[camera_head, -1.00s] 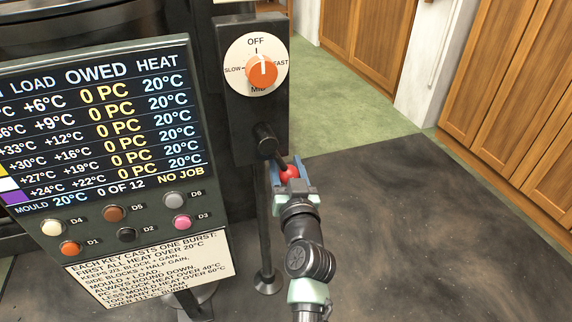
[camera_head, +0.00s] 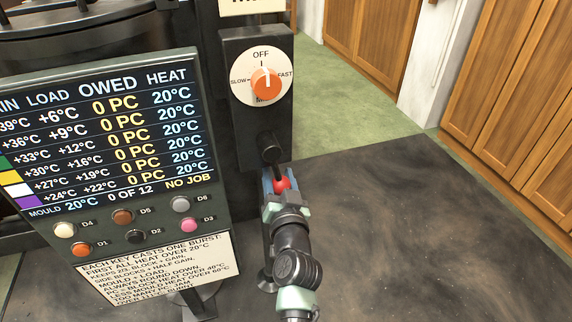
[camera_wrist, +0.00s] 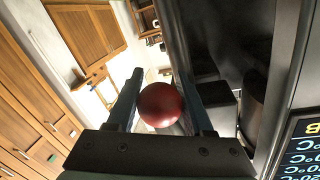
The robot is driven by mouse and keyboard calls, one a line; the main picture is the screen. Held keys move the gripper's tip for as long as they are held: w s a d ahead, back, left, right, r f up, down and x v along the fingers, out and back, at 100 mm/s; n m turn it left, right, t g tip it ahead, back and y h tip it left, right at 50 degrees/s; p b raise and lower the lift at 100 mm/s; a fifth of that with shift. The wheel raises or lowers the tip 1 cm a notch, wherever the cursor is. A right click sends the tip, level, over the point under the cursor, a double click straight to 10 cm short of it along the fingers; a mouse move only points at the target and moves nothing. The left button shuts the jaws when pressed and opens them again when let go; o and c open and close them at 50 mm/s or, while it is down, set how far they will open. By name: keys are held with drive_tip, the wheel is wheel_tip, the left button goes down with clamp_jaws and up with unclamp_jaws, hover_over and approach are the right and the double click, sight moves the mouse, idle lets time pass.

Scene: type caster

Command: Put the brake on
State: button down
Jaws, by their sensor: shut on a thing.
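The brake lever is a dark rod with a red ball knob (camera_head: 281,184) on a black pivot (camera_head: 268,147), below the speed dial on a dark panel. My gripper (camera_head: 279,185) is shut on the red knob, one finger on each side. In the wrist view the knob (camera_wrist: 160,104) sits between the two fingers of my gripper (camera_wrist: 160,100). The lever points down and slightly right from its pivot. Part of the knob is hidden by the fingers.
The speed dial (camera_head: 266,84) has its orange pointer up at OFF. At left stands a display board (camera_head: 100,130) with several coloured keys and an instruction sheet (camera_head: 160,272). Dark floor lies open at right, before wooden cabinets (camera_head: 510,90).

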drive_tip(key=shift+s+a+f+m+g+p, duration=0.1)
drive_tip(key=shift+s+a+m+g+p, duration=0.2)
drive_tip(key=shift+a+m+p, duration=0.8)
drive_tip(key=shift+s+a+m+g+p, duration=0.1)
drive_tip(key=shift+s+a+m+p, duration=0.25)
drive_tip(key=shift+a+m+p, duration=0.75)
drive_tip(key=shift+d, duration=0.1)
drive_tip(key=shift+c, duration=1.5)
unclamp_jaws()
